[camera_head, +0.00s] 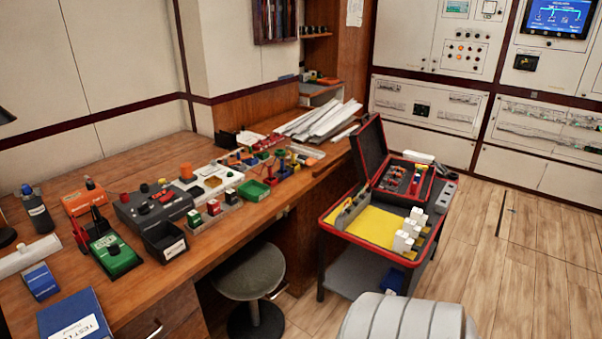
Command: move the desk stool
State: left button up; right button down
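The desk stool (248,273) has a round grey seat on a dark round base. It stands upright on the floor at the front edge of the wooden desk (232,230), with its left part close to or partly under the desk top. Its lower left side is hidden by the desk and drawers. Neither of my grippers shows in the head view.
A red-edged cart (328,229) with a yellow top and an open case (396,186) stands right of the stool. A ribbed grey rounded object (408,318) is at the bottom, right of centre. Wooden floor (530,255) is clear on the right. Wall panels (430,105) stand behind.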

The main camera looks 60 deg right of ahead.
aim_at(250, 273)
jog(key=z, duration=1.6)
